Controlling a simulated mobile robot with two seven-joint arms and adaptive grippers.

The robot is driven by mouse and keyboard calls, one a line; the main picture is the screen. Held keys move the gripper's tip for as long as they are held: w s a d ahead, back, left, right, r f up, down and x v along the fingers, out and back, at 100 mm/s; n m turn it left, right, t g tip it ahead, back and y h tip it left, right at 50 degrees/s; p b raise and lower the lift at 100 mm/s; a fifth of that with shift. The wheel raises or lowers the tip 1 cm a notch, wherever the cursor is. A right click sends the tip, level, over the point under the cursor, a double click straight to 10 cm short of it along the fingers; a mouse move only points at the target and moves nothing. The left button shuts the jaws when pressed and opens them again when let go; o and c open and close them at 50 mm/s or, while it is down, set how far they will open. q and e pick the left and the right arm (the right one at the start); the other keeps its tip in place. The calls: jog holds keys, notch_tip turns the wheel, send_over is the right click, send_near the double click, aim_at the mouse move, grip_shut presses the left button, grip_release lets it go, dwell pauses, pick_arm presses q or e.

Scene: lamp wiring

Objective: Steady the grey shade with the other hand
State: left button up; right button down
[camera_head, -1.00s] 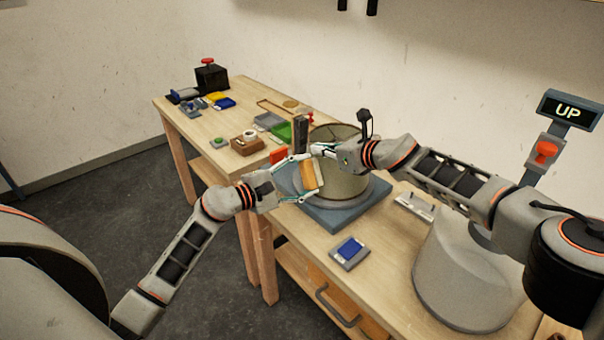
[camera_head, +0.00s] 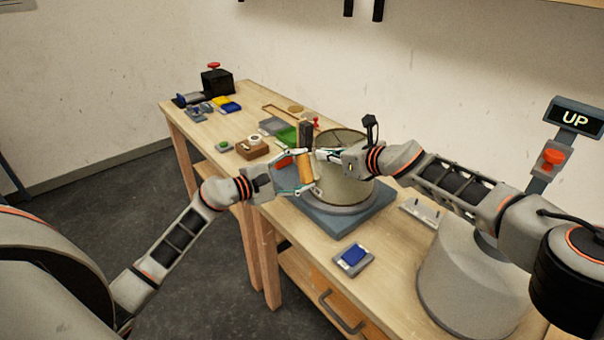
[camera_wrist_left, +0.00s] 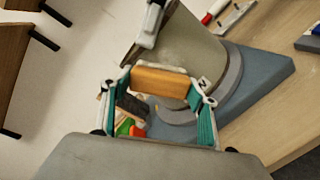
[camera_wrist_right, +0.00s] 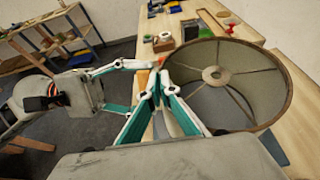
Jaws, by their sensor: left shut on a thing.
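The grey shade (camera_head: 348,183) is an open drum standing upright on a blue-grey base (camera_head: 345,222); its open top and inner spokes show in the right wrist view (camera_wrist_right: 262,95). My left gripper (camera_head: 299,172) is shut on an orange-brown block (camera_wrist_left: 160,82), held at the shade's near left side. Whether the block touches the shade I cannot tell. My right gripper (camera_wrist_right: 158,84) has its fingertips close together at the shade's left rim, above the block. Contact with the rim is unclear.
A large pale grey rounded form (camera_head: 470,280) stands at the right front. A small blue-topped tile (camera_head: 352,257) lies near the front edge. A brown block (camera_head: 252,149), green tray (camera_head: 288,137) and black box with red button (camera_head: 216,82) sit farther left.

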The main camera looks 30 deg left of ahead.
pick_arm(q)
jog(key=shift+s+d, duration=0.45)
jog(key=shift+d, duration=0.4)
jog(key=shift+s+d, duration=0.45)
jog(key=shift+d, duration=0.35)
jog(key=shift+c, duration=0.4)
jog(key=shift+s+d, duration=0.3)
jog(key=shift+d, duration=0.05)
jog(key=c, duration=0.4)
jog(key=shift+w+a, duration=0.3)
jog(key=shift+a, duration=0.4)
jog(key=shift+w+a, duration=0.35)
jog(key=shift+a, duration=0.3)
jog(key=shift+w+a, duration=0.3)
jog(key=shift+a, duration=0.4)
jog(key=shift+v, duration=3.05)
jog(key=shift+v, duration=1.45)
